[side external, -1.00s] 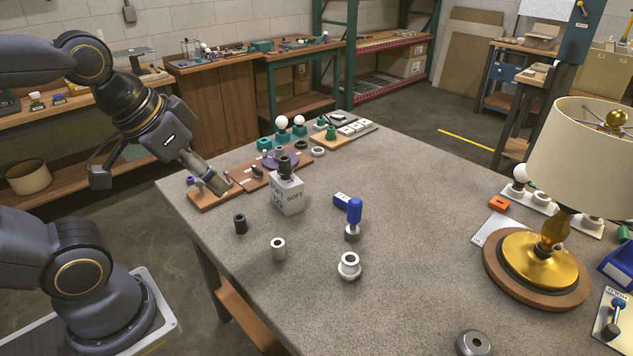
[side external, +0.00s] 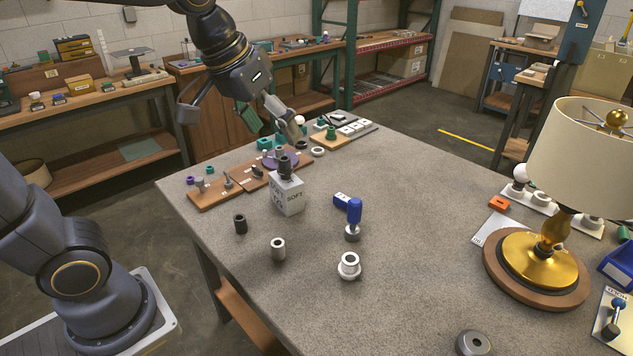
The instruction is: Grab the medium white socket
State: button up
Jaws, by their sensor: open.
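Two white socket-like pieces stand upright on the grey table. One is a slim white hollow cylinder (side external: 278,249) near the table's left front edge. The other is a wider white flanged piece (side external: 349,266) to its right, with a dark opening. I cannot tell for certain which is the medium one. My gripper (side external: 267,120) is open and empty, raised over the far left part of the table, well behind and above both white pieces. Neither is hidden.
A grey SOFT box (side external: 288,195) holding a dark part and a blue-handled tool (side external: 354,215) stand behind the white pieces. A small black cylinder (side external: 240,223) is to the left. Wooden part boards (side external: 277,184) lie at the back, and a lamp (side external: 540,255) stands right.

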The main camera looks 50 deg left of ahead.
jog(key=w+d+f+g, duration=0.2)
jog(key=w+d+f, duration=0.25)
jog(key=w, duration=0.35)
jog(key=m+g, duration=0.1)
jog(key=g, duration=0.2)
send_over(350, 268)
notch_tip(350, 268, down, 15)
jog(key=shift+y, duration=0.3)
jog(key=f, duration=0.6)
jog(key=w+f, duration=0.1)
jog(key=f, duration=0.3)
jog(key=shift+a, duration=0.35)
jog(key=shift+w+a+f, duration=0.1)
jog(key=shift+a+f, duration=0.05)
jog(key=shift+f, duration=1.35)
jog(key=shift+w+a+f, duration=0.1)
jog(key=shift+f, duration=1.4)
jog(key=c, duration=1.3)
